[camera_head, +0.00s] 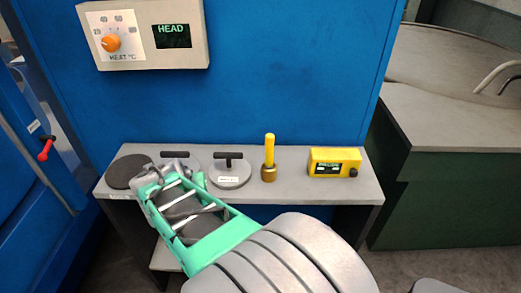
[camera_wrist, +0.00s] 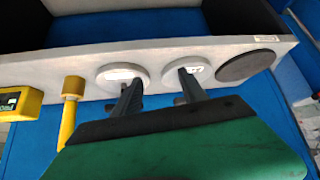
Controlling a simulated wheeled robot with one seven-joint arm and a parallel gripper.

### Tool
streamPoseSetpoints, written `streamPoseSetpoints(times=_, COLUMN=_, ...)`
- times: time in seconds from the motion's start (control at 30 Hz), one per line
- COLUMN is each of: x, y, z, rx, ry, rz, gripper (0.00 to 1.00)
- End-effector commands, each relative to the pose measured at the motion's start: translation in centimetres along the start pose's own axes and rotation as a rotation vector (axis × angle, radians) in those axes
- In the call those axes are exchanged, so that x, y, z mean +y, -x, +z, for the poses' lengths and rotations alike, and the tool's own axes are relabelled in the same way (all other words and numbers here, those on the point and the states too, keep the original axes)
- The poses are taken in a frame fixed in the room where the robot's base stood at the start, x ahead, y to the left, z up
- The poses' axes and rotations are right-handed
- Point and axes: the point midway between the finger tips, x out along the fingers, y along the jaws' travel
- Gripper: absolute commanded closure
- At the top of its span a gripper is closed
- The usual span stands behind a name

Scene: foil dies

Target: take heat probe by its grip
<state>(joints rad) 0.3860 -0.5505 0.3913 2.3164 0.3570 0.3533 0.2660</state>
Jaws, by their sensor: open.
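The heat probe appears to be the upright yellow stick-like grip (camera_head: 270,150) on a brass-coloured base (camera_head: 268,174), standing on the grey shelf. In the wrist view its yellow grip (camera_wrist: 68,124) shows at the left. My gripper (camera_head: 178,168) is over the left part of the shelf, left of the probe and apart from it. In the wrist view my gripper's two dark fingers (camera_wrist: 160,80) are spread with nothing held between them. My gripper partly hides a round die in the head view.
Two round grey dies with dark handles, one clear (camera_head: 231,171), stand left of the probe. A dark round pad (camera_head: 128,171) lies at the shelf's left end. A yellow box with a display (camera_head: 335,162) is to the right. A blue panel carries a heat dial (camera_head: 111,43).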

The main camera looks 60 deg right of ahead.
Motion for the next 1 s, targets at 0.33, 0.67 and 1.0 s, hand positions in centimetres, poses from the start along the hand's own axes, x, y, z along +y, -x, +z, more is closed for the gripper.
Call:
streamPoseSetpoints(times=0.33, x=22.8, y=-0.7, z=-8.4, rx=0.412, ry=-0.397, rz=0.459, gripper=0.5)
streamPoseSetpoints(times=0.67, x=25.0, y=-4.7, z=-9.2, rx=0.411, ry=-0.395, rz=0.459, gripper=0.5)
streamPoseSetpoints(times=1.0, x=26.1, y=-7.2, z=-9.8, rx=0.416, ry=-0.394, rz=0.454, gripper=0.5)
